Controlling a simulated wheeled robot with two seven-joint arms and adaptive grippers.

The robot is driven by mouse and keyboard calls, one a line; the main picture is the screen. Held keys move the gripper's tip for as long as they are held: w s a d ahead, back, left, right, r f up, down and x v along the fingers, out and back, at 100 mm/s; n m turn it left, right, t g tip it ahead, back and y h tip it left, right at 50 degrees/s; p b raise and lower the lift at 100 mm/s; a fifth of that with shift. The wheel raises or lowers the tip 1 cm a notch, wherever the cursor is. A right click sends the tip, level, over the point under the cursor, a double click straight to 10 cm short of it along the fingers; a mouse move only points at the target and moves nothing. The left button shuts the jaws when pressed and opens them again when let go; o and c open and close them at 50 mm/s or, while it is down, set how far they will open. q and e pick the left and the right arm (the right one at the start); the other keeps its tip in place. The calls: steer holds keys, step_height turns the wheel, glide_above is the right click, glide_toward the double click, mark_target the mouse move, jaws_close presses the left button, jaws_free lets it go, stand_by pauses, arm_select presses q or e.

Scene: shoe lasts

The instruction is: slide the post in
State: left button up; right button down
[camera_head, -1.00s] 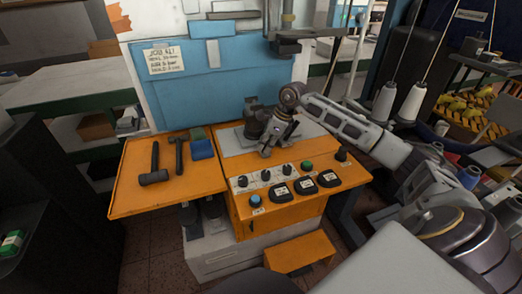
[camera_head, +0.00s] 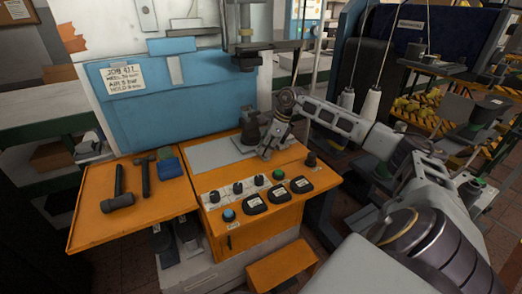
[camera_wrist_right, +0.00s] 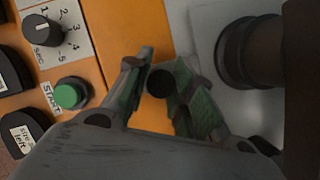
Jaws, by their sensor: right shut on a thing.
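My right gripper (camera_head: 266,152) is over the orange bench (camera_head: 238,205), just right of a dark stepped block (camera_head: 250,131) on the grey plate. In the right wrist view, the right gripper (camera_wrist_right: 160,90) has its two green-padded fingers on either side of a dark, round-ended piece (camera_wrist_right: 160,82), which looks like the post seen end-on. Its length is hidden. The dark block stands apart at the right of that view (camera_wrist_right: 245,52). Any hole for the post is not visible. My left gripper is not in view.
The green start button (camera_wrist_right: 70,95) and a timer knob (camera_wrist_right: 42,30) lie left of the fingers in the wrist view. Black buttons (camera_head: 254,202) line the panel. A press head (camera_head: 246,55) hangs above.

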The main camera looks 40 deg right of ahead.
steer(key=shift+d+r, duration=0.15)
steer(key=shift+d, duration=0.1)
steer(key=c, duration=1.5)
jaws_free()
steer(key=o, duration=0.3)
steer(key=shift+d, duration=0.1)
steer(key=v, duration=1.1)
steer(key=shift+r, duration=0.4)
steer(key=shift+s, duration=0.1)
